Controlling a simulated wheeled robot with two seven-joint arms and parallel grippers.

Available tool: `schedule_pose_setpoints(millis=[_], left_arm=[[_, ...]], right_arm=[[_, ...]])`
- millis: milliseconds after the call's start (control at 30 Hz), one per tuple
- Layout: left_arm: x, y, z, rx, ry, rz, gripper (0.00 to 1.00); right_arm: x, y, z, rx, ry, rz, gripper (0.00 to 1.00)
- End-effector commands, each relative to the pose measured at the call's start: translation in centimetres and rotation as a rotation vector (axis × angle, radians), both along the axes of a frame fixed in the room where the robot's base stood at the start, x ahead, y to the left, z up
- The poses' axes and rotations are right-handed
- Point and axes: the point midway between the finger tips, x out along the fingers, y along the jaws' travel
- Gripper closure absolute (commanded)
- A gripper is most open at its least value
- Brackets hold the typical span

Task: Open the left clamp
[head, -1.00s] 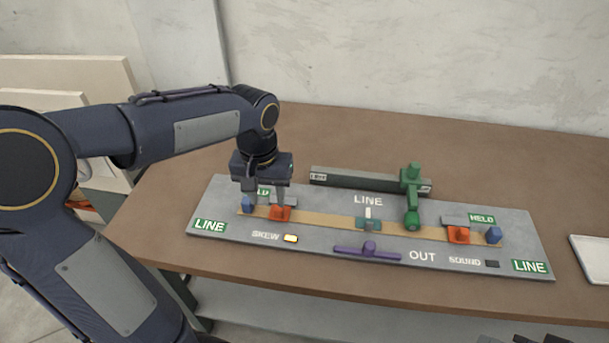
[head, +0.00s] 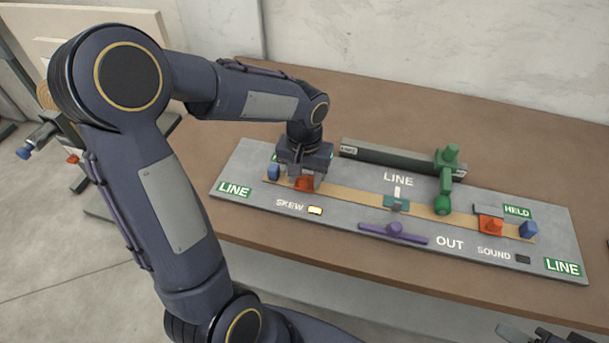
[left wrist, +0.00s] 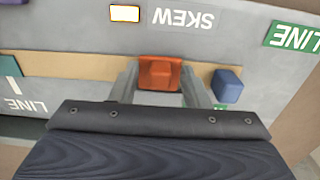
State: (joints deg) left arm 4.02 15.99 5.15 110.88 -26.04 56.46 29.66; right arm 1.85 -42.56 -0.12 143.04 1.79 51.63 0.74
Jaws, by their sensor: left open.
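The left clamp is an orange block (head: 304,184) on the tan strip (head: 350,198), at the left part of the grey board. It also shows in the left wrist view (left wrist: 160,72). My left gripper (head: 305,178) is open and low over this clamp, pointing down. In the left wrist view its fingers (left wrist: 160,84) stand on either side of the orange block, with a small gap visible. The green label beside this clamp is mostly hidden by the gripper. Dark and grey parts at the bottom right edge of the head view may be my right gripper, mostly cut off.
A blue block (head: 273,172) sits left of the clamp. The SKEW lamp (head: 315,210) is lit; the SOUND lamp (head: 522,259) is dark.

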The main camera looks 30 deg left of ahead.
Motion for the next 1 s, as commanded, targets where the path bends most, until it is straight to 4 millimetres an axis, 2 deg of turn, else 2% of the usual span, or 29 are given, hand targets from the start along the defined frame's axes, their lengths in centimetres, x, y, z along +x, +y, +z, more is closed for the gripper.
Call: schedule_pose_setpoints(millis=[100,400,567,733,1000], left_arm=[[0.0,0.0,0.0,0.0,0.0,0.0,0.59],[0.0,0.0,0.1,0.0,-0.001,0.0,0.99],[0.0,0.0,0.1,-0.001,0.003,0.0,1.0],[0.2,0.1,0.5,-0.008,0.035,0.0,1.0],[0.9,0.2,1.4,-0.045,0.192,-0.001,1.0]], right_arm=[[0.0,0.0,0.0,0.0,0.0,0.0,0.64],[0.0,0.0,0.0,0.0,0.0,0.0,0.64],[0.0,0.0,0.1,0.0,0.0,0.0,0.64],[0.0,0.0,1.1,0.0,0.0,0.0,0.64],[0.0,0.0,5.0,0.0,0.0,0.0,0.64]])
